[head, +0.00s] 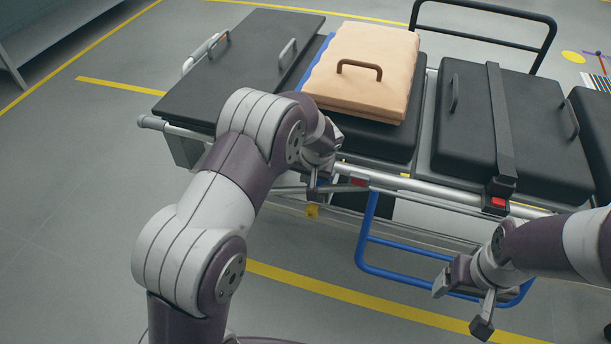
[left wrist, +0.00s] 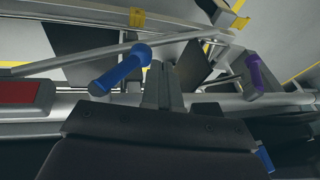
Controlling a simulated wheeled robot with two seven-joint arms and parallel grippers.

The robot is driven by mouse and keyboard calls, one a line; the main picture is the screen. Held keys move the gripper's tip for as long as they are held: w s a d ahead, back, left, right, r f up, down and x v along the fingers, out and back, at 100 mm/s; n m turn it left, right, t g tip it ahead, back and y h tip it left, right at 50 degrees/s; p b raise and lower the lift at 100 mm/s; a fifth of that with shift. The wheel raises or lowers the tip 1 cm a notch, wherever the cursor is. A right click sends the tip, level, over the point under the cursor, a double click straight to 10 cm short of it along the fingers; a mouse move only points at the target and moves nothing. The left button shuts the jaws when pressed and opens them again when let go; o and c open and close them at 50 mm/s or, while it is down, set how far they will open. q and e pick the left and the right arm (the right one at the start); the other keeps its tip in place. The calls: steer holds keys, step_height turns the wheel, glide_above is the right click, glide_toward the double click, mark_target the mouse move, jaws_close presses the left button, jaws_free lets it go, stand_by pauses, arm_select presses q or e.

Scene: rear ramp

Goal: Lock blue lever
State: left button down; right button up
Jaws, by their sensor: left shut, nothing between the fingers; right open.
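The blue lever (left wrist: 120,68) shows in the left wrist view as a short blue grip lying slantwise beside the stretcher's side rail. I cannot make it out in the head view, where my left arm covers that part. My left gripper (head: 313,188) is at the near side of the stretcher, pointing down by the rail. In the left wrist view its fingers (left wrist: 163,84) are shut and empty, just right of the blue grip; I cannot tell whether they touch it. My right gripper (head: 461,305) is open and empty, low in front of the stretcher.
A purple lever (left wrist: 253,75) is further right in the left wrist view. The stretcher's black pads (head: 525,125) carry a tan case (head: 365,65) and a black strap (head: 500,120). A blue tube loop (head: 365,240) hangs below. The floor in front is clear.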

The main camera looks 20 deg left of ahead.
arm_select(q)
steer(key=p+v, duration=0.2)
steer(key=v, duration=0.8)
steer(key=shift+r, duration=0.2)
